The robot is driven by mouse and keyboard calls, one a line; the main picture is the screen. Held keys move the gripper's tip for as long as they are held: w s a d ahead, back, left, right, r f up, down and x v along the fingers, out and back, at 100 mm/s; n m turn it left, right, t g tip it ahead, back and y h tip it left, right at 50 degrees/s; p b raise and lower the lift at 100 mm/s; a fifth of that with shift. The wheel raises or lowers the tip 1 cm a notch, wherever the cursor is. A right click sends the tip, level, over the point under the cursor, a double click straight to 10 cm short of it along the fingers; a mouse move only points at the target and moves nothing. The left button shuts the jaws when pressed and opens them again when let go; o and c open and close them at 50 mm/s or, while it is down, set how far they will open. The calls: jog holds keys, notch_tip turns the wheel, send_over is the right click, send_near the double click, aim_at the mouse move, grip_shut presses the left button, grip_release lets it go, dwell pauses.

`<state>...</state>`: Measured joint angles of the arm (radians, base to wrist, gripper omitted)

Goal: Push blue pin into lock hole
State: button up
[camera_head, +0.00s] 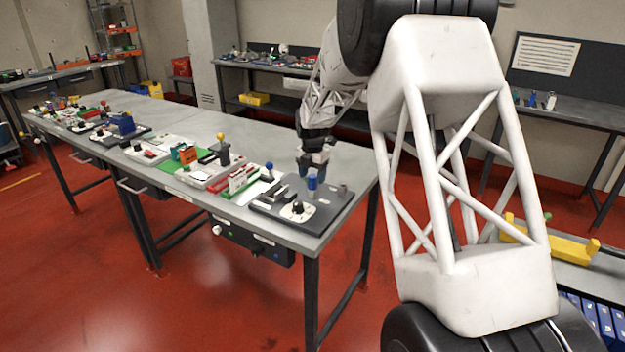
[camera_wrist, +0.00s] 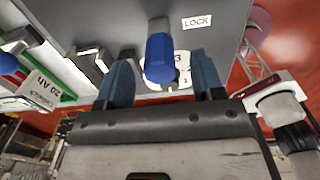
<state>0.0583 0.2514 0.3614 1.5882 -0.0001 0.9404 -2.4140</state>
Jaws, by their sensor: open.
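The blue pin (camera_wrist: 159,58) has a blue faceted head on a grey shaft and stands on the grey board (camera_wrist: 100,12). In the wrist view my gripper (camera_wrist: 162,65) has its two dark blue fingers apart, one on each side of the pin's head, with gaps showing. A white LOCK label (camera_wrist: 197,22) is on the board beside the pin. In the head view the blue pin (camera_head: 312,180) stands on the grey board (camera_head: 335,208), with my gripper (camera_head: 314,168) just above it. The lock hole cannot be made out in either view.
A white plate with a black knob (camera_head: 298,210) sits on the board near the pin. A short grey post (camera_head: 341,191) stands to the pin's right. Several other devices line the bench.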

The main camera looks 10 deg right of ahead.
jog(key=shift+r, duration=2.85)
jog(key=shift+s+a+r, duration=0.1)
jog(key=shift+s+r, duration=0.35)
jog(key=s+a+r+m, duration=0.1)
jog(key=s+r+m, duration=0.35)
jog(key=s, duration=0.45)
jog(key=s+a+r+m+t, duration=0.1)
jog(key=s+r+m, duration=0.3)
jog(key=s, duration=0.6)
jog(key=s+a+r+m, duration=0.1)
jog(key=s+r+m, duration=0.2)
jog(key=s+m, duration=0.45)
jog(key=s+f+m, duration=0.1)
jog(key=s+m, duration=0.4)
jog(key=s, duration=0.9)
jog(key=s+a+f+m+t, duration=0.1)
jog(key=s+m, duration=0.5)
jog(key=s, duration=0.8)
jog(key=shift+a+f+t, duration=0.2)
jog(key=shift+f+t, duration=0.1)
jog(key=shift+f, duration=0.5)
